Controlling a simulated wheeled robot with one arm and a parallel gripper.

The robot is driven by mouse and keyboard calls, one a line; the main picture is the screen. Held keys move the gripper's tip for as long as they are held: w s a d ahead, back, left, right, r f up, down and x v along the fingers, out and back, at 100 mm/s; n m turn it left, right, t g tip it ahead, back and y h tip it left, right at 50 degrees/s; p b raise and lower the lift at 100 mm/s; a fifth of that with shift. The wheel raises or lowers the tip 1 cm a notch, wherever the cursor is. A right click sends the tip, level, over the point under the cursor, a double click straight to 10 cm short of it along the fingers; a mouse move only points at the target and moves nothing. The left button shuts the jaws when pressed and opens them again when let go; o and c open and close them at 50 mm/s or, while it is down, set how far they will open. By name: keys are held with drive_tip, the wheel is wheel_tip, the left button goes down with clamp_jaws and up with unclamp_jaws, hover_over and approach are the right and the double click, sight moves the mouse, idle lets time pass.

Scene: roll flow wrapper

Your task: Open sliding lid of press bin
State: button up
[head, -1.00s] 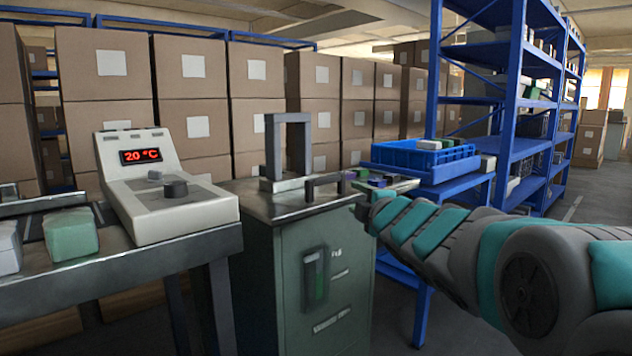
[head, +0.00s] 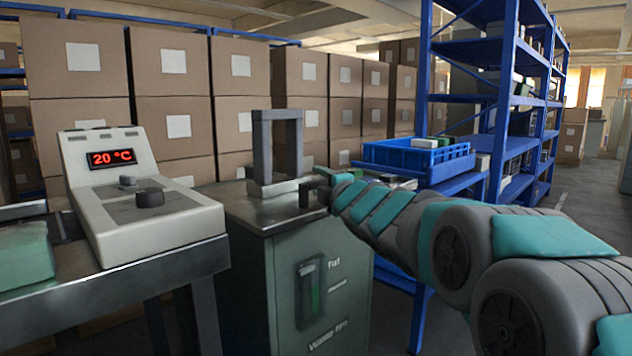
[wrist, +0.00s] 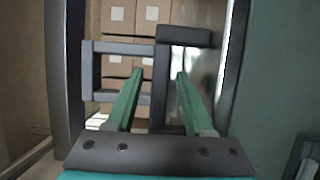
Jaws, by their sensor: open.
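The press bin (head: 295,275) is a grey-green cabinet with a level marking window on its front. Its metal top (head: 245,208) carries an upright grey frame (head: 277,145). A small dark handle (head: 304,192) stands on the top right of the frame, partly hidden by my gripper (head: 328,182). In the wrist view my gripper (wrist: 160,73) is open, its two green fingers apart and nothing held. The dark handle (wrist: 183,36) shows just beyond the fingertips, and the grey frame (wrist: 120,48) lies to its left. Contact with the handle and the lid's edges cannot be made out.
A control box (head: 135,190) reading 20 °C stands on a table to the left, beside a green block (head: 25,255). A blue crate (head: 415,160) sits on a blue stand behind my arm. Stacked cartons (head: 170,90) and blue shelving (head: 510,100) fill the back.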

drive_tip(key=shift+x, duration=1.3)
drive_tip(key=shift+c, duration=0.4)
clamp_jaws()
